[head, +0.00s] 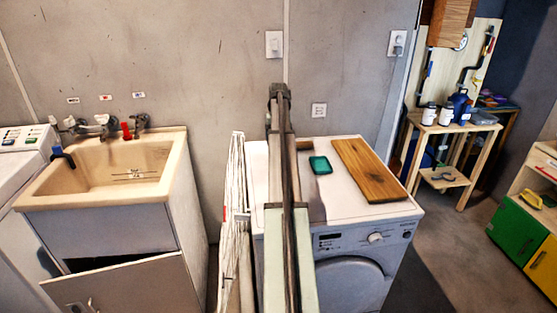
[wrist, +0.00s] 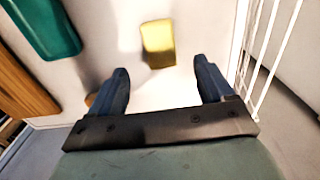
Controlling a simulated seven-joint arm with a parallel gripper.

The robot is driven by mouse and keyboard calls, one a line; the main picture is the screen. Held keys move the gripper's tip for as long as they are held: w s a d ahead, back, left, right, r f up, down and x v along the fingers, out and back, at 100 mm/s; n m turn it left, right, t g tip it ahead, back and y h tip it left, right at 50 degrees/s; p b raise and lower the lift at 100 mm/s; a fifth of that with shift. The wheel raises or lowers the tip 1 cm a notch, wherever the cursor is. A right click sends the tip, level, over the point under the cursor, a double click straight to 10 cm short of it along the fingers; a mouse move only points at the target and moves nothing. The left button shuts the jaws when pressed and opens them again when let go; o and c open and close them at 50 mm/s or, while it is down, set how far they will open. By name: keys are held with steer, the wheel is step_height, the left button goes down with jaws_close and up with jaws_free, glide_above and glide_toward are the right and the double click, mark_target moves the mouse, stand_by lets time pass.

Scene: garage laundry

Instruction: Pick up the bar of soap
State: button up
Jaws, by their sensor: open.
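A yellow block that looks like the bar of soap (wrist: 158,43) lies on the white machine top in the wrist view. It is just ahead of my gripper (wrist: 161,68), roughly centred across the gap between its fingertips. My gripper is open, with nothing between the fingers. I cannot tell how high the fingers are above the surface. In the head view the soap is not visible, and my own arm covers that part of the machine top.
A teal dish or block (head: 320,165) and a wooden board (head: 370,170) lie on the washing machine (head: 345,213), to the right of my arm. A small brown object (head: 304,145) sits near the back. A white folded rack (head: 236,200) stands close on the left, beyond it a sink (head: 120,170).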

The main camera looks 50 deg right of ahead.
steer(key=shift+f, duration=4)
steer(key=c, duration=1.2)
